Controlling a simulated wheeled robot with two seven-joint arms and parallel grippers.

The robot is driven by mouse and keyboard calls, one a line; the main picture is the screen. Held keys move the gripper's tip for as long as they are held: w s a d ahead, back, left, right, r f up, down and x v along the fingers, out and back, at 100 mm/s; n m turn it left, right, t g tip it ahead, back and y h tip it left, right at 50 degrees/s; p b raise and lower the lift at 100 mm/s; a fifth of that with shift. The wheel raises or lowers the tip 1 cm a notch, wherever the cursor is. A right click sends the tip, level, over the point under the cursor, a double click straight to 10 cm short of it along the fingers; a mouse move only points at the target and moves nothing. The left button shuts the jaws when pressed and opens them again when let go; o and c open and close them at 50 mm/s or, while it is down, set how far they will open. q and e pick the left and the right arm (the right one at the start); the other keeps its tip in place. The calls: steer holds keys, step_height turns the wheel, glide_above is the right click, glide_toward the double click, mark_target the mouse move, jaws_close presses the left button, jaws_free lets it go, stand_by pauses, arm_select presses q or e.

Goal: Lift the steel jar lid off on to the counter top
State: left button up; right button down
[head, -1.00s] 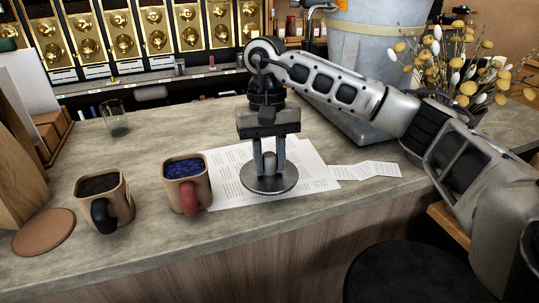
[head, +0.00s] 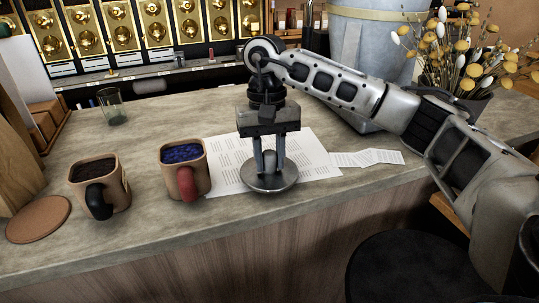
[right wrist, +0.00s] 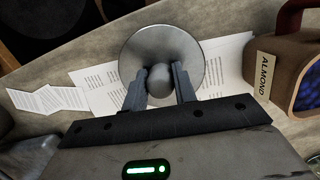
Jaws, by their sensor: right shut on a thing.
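The steel jar lid (head: 285,182) is a round grey disc with a rounded knob (head: 268,160) on top. My right gripper (head: 269,163) points down and is shut on the knob, one finger on each side. In the right wrist view the lid (right wrist: 190,45) and its knob (right wrist: 160,80) show between the fingers. The lid is over the printed paper near the front of the counter top (head: 130,215); I cannot tell whether it touches. No jar shows under it. My left gripper is not in view.
A mug with blue contents (head: 169,178) and a red handle stands left of the lid, and a dark-filled mug (head: 124,189) farther left. A cork disc (head: 38,220), a glass (head: 112,108) and printed sheets (head: 315,163) lie around. A flower pot (head: 470,100) stands right.

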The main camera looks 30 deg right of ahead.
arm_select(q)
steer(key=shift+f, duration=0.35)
arm_select(e)
steer(key=shift+f, duration=0.35)
steer(key=c, duration=1)
jaws_free()
steer(key=shift+c, duration=0.2)
steer(key=shift+r, duration=0.15)
arm_select(q)
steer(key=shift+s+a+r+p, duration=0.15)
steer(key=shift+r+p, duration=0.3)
steer(key=shift+p, duration=0.4)
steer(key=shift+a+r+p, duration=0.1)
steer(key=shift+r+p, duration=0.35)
steer(key=shift+p, duration=0.35)
arm_select(e)
step_height(320, 180, up, 16)
steer(key=w, duration=0.2)
steer(key=shift+d+f, duration=0.2)
steer(key=shift+d, duration=0.2)
steer(key=shift+w, duration=0.15)
